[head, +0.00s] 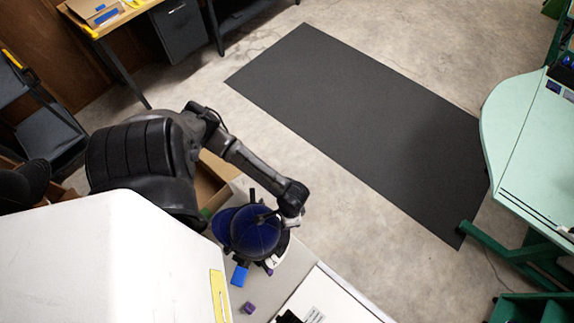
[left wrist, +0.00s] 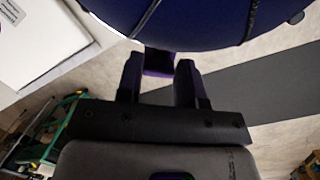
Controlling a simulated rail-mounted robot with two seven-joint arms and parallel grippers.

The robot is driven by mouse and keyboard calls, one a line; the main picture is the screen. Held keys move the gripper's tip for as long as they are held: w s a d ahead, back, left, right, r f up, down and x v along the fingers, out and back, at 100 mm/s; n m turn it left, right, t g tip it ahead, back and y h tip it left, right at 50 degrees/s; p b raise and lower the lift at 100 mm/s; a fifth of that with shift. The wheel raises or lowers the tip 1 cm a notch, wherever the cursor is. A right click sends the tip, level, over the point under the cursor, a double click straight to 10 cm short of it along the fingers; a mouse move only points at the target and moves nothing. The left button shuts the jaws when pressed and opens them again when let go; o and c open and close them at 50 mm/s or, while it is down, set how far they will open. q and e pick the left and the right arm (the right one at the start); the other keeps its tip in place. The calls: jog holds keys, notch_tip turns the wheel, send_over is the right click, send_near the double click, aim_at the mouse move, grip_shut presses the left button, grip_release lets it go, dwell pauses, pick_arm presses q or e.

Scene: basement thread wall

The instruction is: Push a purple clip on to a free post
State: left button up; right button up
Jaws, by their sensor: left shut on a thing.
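A purple clip (left wrist: 158,62) is between the two fingers of my left gripper (left wrist: 160,70) in the left wrist view, and the gripper is shut on it. In the head view my left arm reaches over to a dark blue cap (head: 252,232), which hides most of the gripper. The cap also fills the top of the left wrist view (left wrist: 200,18), just beyond the clip. Another small purple piece (head: 248,307) lies on the grey surface in the head view. I cannot make out any post. My right gripper is not in view.
A blue block (head: 240,275) lies beside the cap. A white panel (head: 330,300) with a dark object on it is at the bottom. A cardboard box (head: 210,187) is behind the arm. A dark mat (head: 360,120) lies on the open floor. A pale green table (head: 530,150) stands at right.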

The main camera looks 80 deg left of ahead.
pick_arm(q)
jog(key=shift+s+f, duration=0.1)
jog(key=shift+f, duration=0.25)
jog(key=shift+f, duration=0.2)
jog(key=o, duration=1)
jog(key=shift+c, duration=0.2)
notch_tip(320, 180, up, 14)
jog(key=w+a+p, duration=0.1)
jog(key=w, duration=0.1)
jog(key=shift+f, duration=0.15)
jog(key=shift+a, duration=0.1)
